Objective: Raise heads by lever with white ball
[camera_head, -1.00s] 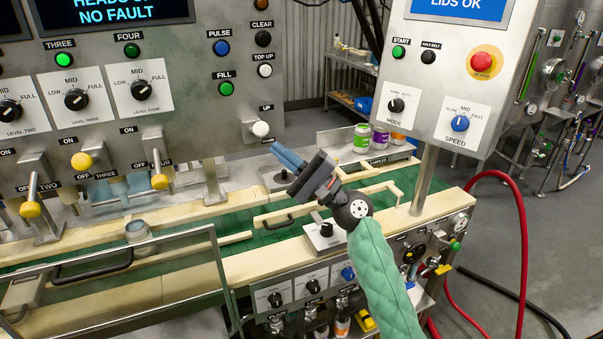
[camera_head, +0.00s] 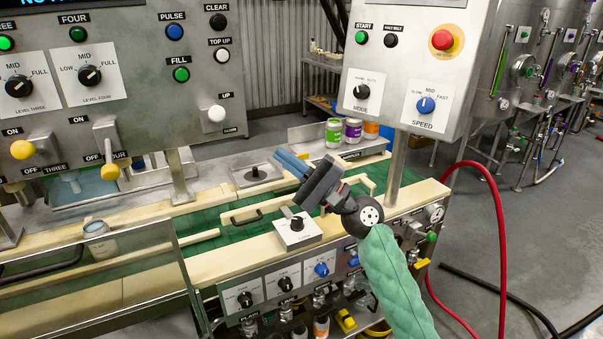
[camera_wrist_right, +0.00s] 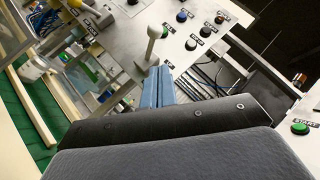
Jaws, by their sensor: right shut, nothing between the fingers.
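The white ball lever (camera_head: 216,113) sticks out at the lower right of the main panel, between an UP label above it and a smaller label below. It also shows in the wrist view (camera_wrist_right: 155,32), just past the fingertips. My right gripper (camera_head: 278,154) has its blue fingers together and empty. It is right of and below the ball in the head view, apart from it. In the wrist view the blue fingertips (camera_wrist_right: 157,76) point toward the lever, with a gap. My left gripper is not in view.
Yellow-ball levers (camera_head: 22,149) stand left on the panel. The control box (camera_head: 425,65) on its post (camera_head: 397,170) is to the right. Below lie the green conveyor (camera_head: 250,230), its rails and a knob box (camera_head: 297,231). Several cans (camera_head: 333,132) stand behind.

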